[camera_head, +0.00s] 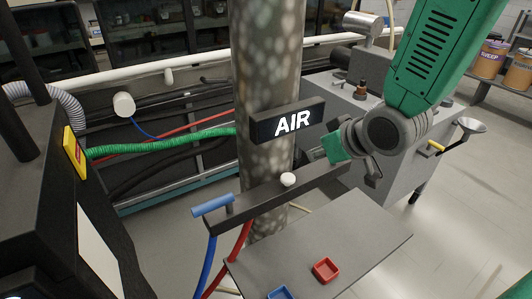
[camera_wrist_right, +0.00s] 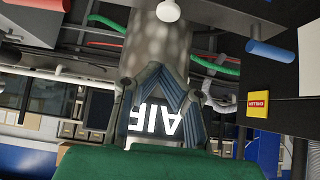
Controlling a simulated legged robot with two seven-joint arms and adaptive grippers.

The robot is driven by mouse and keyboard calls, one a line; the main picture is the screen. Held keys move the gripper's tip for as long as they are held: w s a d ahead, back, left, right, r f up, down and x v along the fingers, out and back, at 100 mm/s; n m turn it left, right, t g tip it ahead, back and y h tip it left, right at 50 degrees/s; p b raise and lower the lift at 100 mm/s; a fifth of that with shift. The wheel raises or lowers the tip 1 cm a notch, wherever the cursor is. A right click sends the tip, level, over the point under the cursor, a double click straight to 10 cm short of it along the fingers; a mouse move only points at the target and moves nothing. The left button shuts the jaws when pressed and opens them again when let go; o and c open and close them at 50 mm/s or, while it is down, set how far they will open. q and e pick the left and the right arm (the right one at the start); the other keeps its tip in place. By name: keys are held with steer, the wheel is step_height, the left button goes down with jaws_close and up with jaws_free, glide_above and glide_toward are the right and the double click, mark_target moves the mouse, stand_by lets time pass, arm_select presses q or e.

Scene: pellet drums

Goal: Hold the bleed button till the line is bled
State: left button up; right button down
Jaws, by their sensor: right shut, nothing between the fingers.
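A white round button (camera_head: 288,179) sits on a dark bar (camera_head: 265,197) in front of the mottled column, below the lit AIR sign (camera_head: 290,122). The button also shows at the top edge of the right wrist view (camera_wrist_right: 168,10), where the scene is upside down. My right gripper (camera_head: 312,156) is just right of and above the button in the head view, apart from it. Its fingers (camera_wrist_right: 170,98) are shut and empty, and they overlap the AIR sign (camera_wrist_right: 155,125) in the wrist view. My left gripper is not in view.
A blue handle (camera_head: 212,206) sticks out at the bar's left end, with blue and red hoses hanging below. A grey table (camera_head: 350,235) holds a red tray (camera_head: 326,270) and a blue tray (camera_head: 280,293). A black cabinet stands left; a grey machine stands behind my right arm.

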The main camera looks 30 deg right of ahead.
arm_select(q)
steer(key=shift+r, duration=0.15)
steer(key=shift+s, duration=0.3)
arm_select(e)
steer(key=shift+s+a+r, duration=0.1)
steer(key=shift+a+r, duration=0.15)
steer(key=shift+r, duration=0.1)
glide_above(286, 175)
steer(key=s, duration=0.1)
steer(key=f, duration=0.7)
steer(key=shift+s+d+f, duration=0.1)
steer(key=shift+s+f, duration=0.1)
steer(key=shift+f, duration=0.1)
step_height(286, 175, down, 2)
steer(key=shift+s+f+p, duration=0.1)
steer(key=shift+f+p, duration=0.05)
steer(key=shift+p, duration=0.15)
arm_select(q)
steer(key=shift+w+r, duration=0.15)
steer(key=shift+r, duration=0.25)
arm_select(e)
steer(key=shift+f, duration=0.75)
